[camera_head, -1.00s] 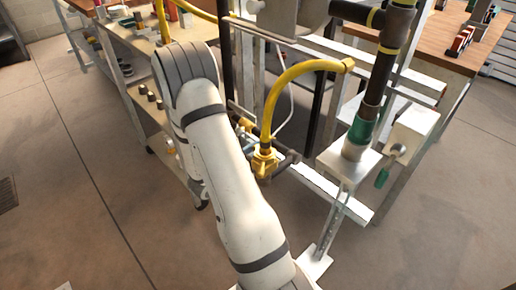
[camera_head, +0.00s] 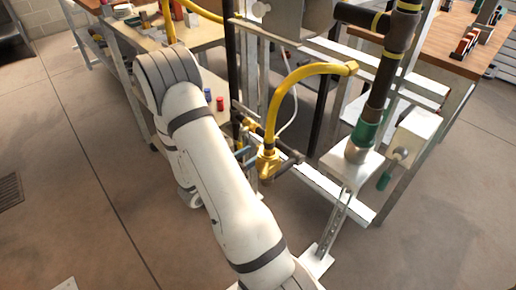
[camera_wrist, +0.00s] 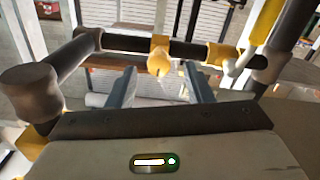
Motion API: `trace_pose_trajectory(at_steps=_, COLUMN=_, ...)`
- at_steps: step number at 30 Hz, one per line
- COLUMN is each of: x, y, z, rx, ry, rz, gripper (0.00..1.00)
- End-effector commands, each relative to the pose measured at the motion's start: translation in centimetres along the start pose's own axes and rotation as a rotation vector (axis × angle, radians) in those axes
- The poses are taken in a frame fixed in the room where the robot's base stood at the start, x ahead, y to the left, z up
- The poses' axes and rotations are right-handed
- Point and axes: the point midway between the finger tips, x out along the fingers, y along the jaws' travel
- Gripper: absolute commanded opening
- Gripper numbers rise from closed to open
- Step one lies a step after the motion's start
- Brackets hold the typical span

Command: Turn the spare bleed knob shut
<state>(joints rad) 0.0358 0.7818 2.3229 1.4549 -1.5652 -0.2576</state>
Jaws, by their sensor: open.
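A yellow round knob-like fitting (camera_wrist: 159,63) sits on a dark horizontal pipe in the wrist view. It appears between and beyond the two blue-grey fingers of my gripper (camera_wrist: 160,84). The gripper is open, with nothing visible between its fingertips. In the head view a finger of my gripper (camera_head: 243,153) shows just left of the yellow valve body (camera_head: 267,162) under the yellow hose. My arm hides most of the gripper there. I cannot tell for sure that the yellow fitting is the spare bleed knob, nor read its turn.
A yellow hose (camera_head: 286,82) arches over the valve. Metal frame rails run behind. A bench with red and blue items (camera_head: 220,103) is behind my arm.

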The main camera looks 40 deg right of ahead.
Motion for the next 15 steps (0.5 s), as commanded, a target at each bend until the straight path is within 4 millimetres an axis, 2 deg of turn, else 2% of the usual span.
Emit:
trace_pose_trajectory(at_steps=1, x=-0.9, y=0.0, z=-0.2, rx=-0.002, ry=0.001, rz=-0.004, gripper=0.47)
trace_pose_trajectory(at_steps=6, x=-2.8, y=0.0, z=-0.1, rx=0.000, ry=0.000, rz=-0.001, gripper=0.47)
trace_pose_trajectory(at_steps=15, x=-3.4, y=0.0, z=0.1, rx=0.000, ry=0.000, rz=0.002, gripper=0.47)
